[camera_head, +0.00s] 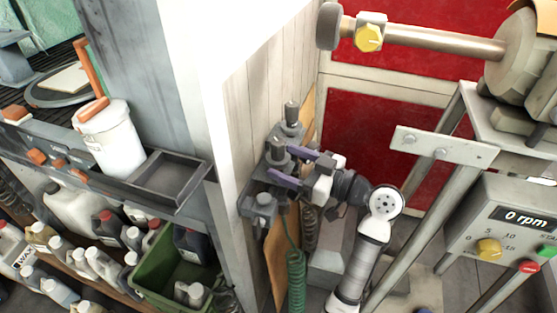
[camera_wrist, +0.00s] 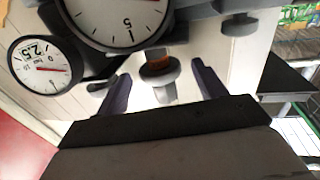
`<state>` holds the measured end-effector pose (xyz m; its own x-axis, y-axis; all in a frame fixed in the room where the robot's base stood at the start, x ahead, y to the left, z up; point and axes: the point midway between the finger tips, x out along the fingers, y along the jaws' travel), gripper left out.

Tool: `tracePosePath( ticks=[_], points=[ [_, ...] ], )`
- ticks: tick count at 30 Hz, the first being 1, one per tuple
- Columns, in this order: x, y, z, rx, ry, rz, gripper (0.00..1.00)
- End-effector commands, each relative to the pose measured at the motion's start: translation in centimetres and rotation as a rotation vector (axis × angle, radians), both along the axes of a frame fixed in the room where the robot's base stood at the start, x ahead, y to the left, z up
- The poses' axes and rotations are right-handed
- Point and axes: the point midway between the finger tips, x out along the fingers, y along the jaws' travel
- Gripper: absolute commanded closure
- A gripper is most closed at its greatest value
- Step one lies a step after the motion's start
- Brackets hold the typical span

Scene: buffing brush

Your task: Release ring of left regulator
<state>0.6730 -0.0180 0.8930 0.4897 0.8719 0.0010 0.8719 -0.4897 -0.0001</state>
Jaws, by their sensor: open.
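Grey regulators (camera_head: 277,150) are mounted on the pale plank wall in the head view. My gripper (camera_head: 279,160) is in front of them, with its two purple fingers apart and pointing at the regulator bodies. In the wrist view, a dark grey round knob with a ring (camera_wrist: 158,68) stands between the fingertips of my gripper (camera_wrist: 160,82). An orange-red band shows on this knob. Space shows on both sides of it, and the fingers do not appear to touch it. Whether it belongs to the left regulator cannot be told for sure.
A large round gauge (camera_wrist: 115,18) and a smaller gauge (camera_wrist: 42,66) are close to the fingers. Another grey knob (camera_wrist: 238,24) is at upper right. A green coiled hose (camera_head: 296,270) hangs below the regulators. A metal stand (camera_head: 440,148) is to the right of my arm.

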Motion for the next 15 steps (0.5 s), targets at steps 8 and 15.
tracePosePath(
  ticks=[8,15],
  points=[
    [-3.1,-5.7,-0.2,0.0,-0.002,-0.003,0.3],
    [-4.8,-8.6,-0.1,0.0,-0.001,-0.001,0.3]
  ],
)
